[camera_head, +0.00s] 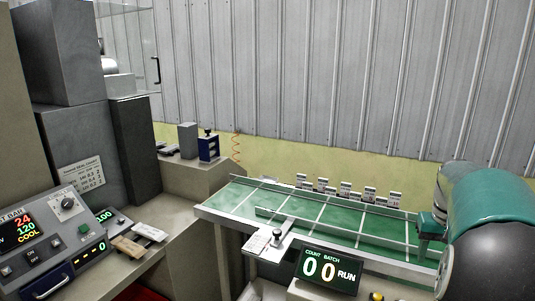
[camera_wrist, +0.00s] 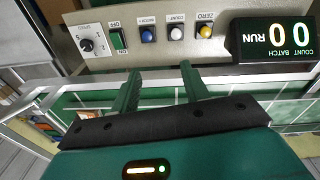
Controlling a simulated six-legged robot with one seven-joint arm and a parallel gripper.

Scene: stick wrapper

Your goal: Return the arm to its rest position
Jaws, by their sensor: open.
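My gripper (camera_wrist: 160,88) shows in the wrist view with its two green fingers apart and nothing between them. It is in front of a beige control panel (camera_wrist: 150,62) with a knob, a green switch and several coloured buttons. The fingertips appear just below the button row in the picture; I cannot tell whether they touch the panel. In the head view, part of my teal and black arm (camera_head: 490,215) fills the right edge. The gripper's fingers are not clear in that view.
A green conveyor (camera_head: 340,215) with several small white packs at its back edge runs across the right. A counter display (camera_head: 330,270) reads 00 RUN. A grey control box (camera_head: 45,245) with lit readouts stands at left. A ribbed wall (camera_head: 340,75) closes the back.

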